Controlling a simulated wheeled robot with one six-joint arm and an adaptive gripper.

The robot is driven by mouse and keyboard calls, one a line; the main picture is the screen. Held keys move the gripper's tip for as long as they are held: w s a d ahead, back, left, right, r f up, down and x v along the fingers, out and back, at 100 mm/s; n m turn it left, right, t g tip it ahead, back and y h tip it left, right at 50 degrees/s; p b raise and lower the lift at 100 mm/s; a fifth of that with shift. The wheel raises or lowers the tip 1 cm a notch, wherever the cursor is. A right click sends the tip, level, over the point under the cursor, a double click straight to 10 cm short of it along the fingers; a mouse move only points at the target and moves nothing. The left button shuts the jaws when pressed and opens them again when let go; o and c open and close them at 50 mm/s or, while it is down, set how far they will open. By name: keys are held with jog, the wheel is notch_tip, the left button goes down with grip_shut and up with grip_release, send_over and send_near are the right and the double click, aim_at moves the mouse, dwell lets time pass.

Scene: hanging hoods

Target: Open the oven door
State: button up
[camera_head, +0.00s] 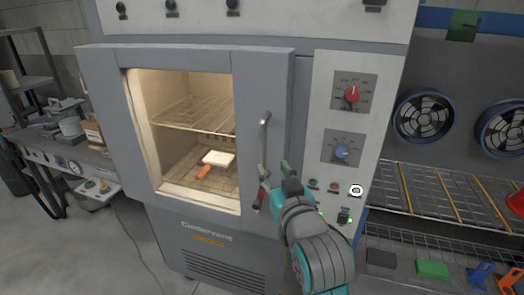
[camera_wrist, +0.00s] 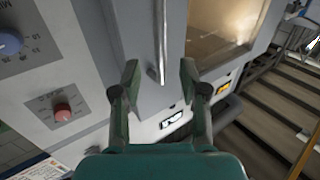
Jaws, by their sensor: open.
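The oven door (camera_head: 270,85) is a thick grey panel with a large window, and it appears shut against the oven's front. Its handle (camera_head: 263,140) is an upright metal bar on the door's right side. My gripper (camera_head: 274,176) is at the lower part of the handle, with its fingers pointing towards the door. In the wrist view my gripper (camera_wrist: 159,75) is open, and the handle (camera_wrist: 160,40) runs down from the top between the two fingers. A gap shows on each side of the bar, so neither finger seems to touch it.
A control panel with a red knob (camera_head: 352,93) and a blue knob (camera_head: 341,152) lies right of the door. Inside the lit oven are a wire rack (camera_head: 190,112) and a pale block (camera_head: 218,159). A bench (camera_head: 85,160) stands left, a slatted shelf (camera_head: 440,195) right.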

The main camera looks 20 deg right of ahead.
aim_at(264, 152)
jog(key=w, duration=0.9)
jog(key=shift+w+d, duration=0.2)
jog(key=shift+w, duration=0.1)
jog(key=shift+c, duration=0.2)
grip_shut()
